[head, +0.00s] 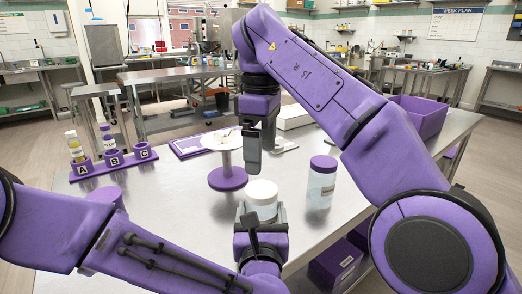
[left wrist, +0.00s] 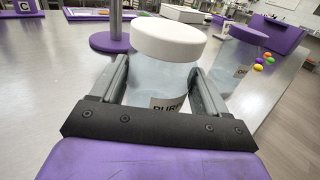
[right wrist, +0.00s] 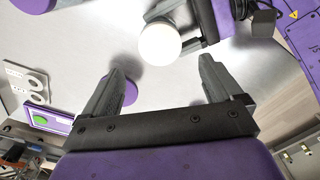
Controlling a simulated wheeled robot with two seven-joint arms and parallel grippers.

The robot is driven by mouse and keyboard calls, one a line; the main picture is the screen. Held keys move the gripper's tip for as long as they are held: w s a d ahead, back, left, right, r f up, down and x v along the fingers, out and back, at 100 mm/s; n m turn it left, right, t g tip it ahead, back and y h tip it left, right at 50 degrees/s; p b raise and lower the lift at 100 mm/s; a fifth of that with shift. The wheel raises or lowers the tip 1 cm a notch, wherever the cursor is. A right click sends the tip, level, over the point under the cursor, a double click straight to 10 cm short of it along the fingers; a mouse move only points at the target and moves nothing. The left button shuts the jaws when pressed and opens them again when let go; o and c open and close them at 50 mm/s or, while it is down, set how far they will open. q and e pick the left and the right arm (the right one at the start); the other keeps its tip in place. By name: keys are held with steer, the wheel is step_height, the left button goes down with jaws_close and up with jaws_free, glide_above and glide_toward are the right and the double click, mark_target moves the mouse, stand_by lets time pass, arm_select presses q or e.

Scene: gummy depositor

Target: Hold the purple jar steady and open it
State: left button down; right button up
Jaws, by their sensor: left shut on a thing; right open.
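A clear jar with a white lid (head: 262,191) stands on the steel table. In the left wrist view its label (left wrist: 168,104) starts with "PUR"; the rest is hidden. My left gripper (head: 262,213) is shut on the jar's body from both sides, below the lid (left wrist: 167,40). The lid is on the jar, which looks upright. My right gripper (head: 252,158) is open and empty, above and behind the jar in the head view. In the right wrist view the white lid (right wrist: 160,44) lies beyond the open fingers (right wrist: 164,78). A second jar has a purple lid (head: 323,164).
The second jar stands close to the right of the held jar. A round stand with a purple base (head: 228,179) is just behind left. A purple rack (head: 113,163) marked A, B, C holds vials farther left. A purple bin (head: 418,115) is at the back right.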

mark_target(262, 188)
steer(key=m, duration=0.6)
steer(key=shift+f+m, duration=0.1)
steer(key=shift+m, duration=0.6)
step_height(262, 188, down, 8)
steer(key=shift+r, duration=0.1)
